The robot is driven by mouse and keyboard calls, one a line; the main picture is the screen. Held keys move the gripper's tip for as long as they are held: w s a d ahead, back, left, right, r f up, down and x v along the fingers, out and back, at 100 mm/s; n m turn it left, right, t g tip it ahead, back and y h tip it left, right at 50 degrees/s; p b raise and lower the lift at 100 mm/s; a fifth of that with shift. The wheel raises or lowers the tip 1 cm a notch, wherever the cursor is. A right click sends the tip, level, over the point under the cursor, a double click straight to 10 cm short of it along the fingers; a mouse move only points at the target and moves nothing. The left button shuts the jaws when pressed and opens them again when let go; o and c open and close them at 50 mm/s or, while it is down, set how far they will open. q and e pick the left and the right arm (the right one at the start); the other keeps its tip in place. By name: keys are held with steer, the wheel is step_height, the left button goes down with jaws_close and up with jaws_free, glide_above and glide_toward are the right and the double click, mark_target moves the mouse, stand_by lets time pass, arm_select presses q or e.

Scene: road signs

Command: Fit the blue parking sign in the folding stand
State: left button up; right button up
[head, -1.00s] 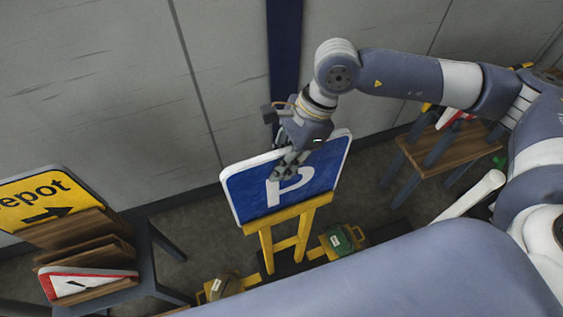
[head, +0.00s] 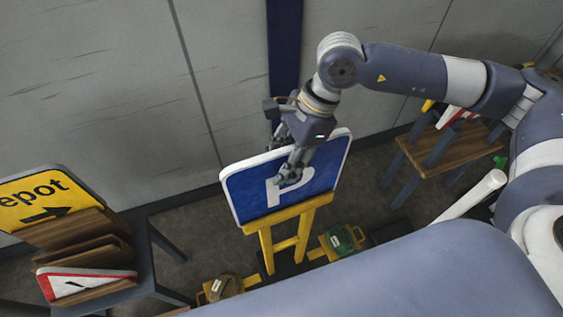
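The blue parking sign (head: 248,190), with a white P and white rim, stands leaning back slightly in the yellow folding stand (head: 292,210). Its lower edge meets the stand's yellow crossbar; how deep it sits there is hidden. My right gripper (head: 285,160) is at the sign's top edge, with its fingers spread apart. Some fingers hang in front of the blue face near the P, and another shows at the top edge. Whether any finger touches the sign is unclear. My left gripper is out of view.
Yellow weights with a green disc (head: 338,240) and a brownish disc (head: 226,287) lie at the stand's feet. A rack with a yellow depot sign (head: 45,198) and a red-edged sign (head: 85,283) stands left. A wooden stool (head: 450,150) stands right. The wall is close behind.

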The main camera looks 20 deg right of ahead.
steer(key=v, duration=1.1)
steer(key=shift+r, duration=0.15)
